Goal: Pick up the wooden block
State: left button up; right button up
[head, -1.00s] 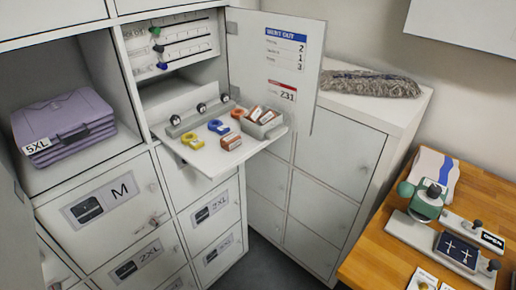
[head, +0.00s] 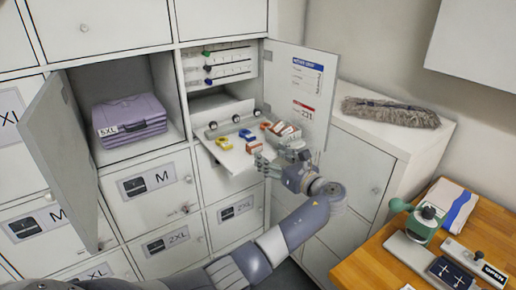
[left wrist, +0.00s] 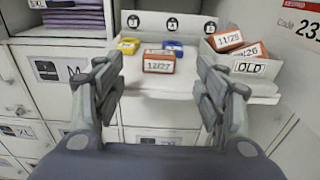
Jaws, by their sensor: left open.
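A small reddish-brown wooden block (head: 254,147) lies on the pull-out shelf of the open locker. In the left wrist view the block (left wrist: 159,65) faces me with a white label reading 12/27, in the gap between my fingers but farther ahead. My left gripper (head: 279,157) is open and empty at the shelf's front edge. In the left wrist view its two fingers (left wrist: 158,85) stand wide apart, without touching the block. Two similar labelled blocks (left wrist: 228,40) sit in a white box (left wrist: 252,68) marked OLD, to the right. My right gripper is not in view.
Yellow (left wrist: 128,45) and blue (left wrist: 173,46) pieces lie behind the block on the shelf (head: 232,160). The open locker door (head: 300,85) stands right of it. A compartment with folded purple clothing (head: 130,115) is left; a wooden table (head: 375,270) is front right.

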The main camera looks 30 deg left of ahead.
aim_at(257, 146)
pick_arm(q)
jog(key=p+x, duration=0.1)
jog(key=x, duration=0.3)
jog(key=shift+a, duration=0.1)
jog(key=shift+w+a, duration=0.15)
jog(key=shift+a, duration=0.25)
jog(key=p+x, duration=0.1)
jog(key=x, duration=0.4)
jog(key=shift+f, duration=0.1)
jog(key=shift+c, duration=0.6)
jog(key=c, duration=0.9)
jog(key=shift+o, duration=0.2)
